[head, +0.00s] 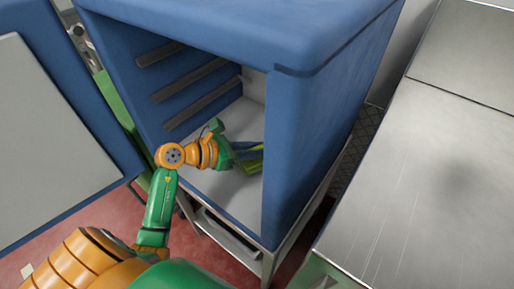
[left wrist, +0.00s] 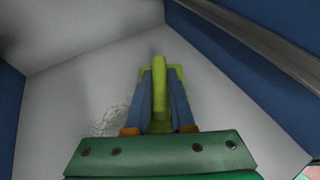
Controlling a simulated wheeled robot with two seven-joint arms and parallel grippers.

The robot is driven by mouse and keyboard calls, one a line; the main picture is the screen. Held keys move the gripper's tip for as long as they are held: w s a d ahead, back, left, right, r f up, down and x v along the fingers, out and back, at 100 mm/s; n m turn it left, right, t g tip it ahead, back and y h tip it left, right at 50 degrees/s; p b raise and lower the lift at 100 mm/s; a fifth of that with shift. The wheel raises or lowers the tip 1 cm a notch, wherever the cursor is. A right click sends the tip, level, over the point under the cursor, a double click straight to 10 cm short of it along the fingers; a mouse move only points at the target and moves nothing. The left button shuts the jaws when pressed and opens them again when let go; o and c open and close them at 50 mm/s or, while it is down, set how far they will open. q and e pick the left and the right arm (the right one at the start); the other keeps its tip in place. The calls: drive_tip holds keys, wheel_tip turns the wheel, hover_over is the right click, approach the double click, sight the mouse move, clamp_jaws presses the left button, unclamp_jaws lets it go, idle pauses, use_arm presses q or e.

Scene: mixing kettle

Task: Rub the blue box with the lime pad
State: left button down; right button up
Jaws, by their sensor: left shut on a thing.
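The blue box (head: 318,130) is a large open-fronted cabinet with a pale grey inside. Its door (head: 62,140) stands open at the left in the head view. My left gripper (head: 250,151) is inside the box, low over its pale floor. It is shut on the lime pad (head: 254,166), partly hidden by the fingers and the box's front edge. In the left wrist view the lime pad (left wrist: 160,70) sits between the blue fingers, against or just above the pale surface (left wrist: 85,75). A speckled rough patch (left wrist: 110,119) lies left of the fingers. My right gripper is out of view.
Dark rails (head: 190,80) line the box's left inner wall. The box stands on a metal frame (head: 270,262). A steel worktop (head: 430,170) is close on the right. Reddish floor (head: 95,235) shows below the door.

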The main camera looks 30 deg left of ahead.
use_arm(q)
drive_tip(key=shift+f, duration=0.25)
drive_tip(key=shift+f+b, duration=0.15)
drive_tip(key=shift+b, duration=0.15)
drive_tip(key=shift+f, duration=0.1)
drive_tip(key=shift+f+b, duration=0.25)
drive_tip(key=shift+b, duration=0.05)
drive_tip(key=shift+a, duration=0.1)
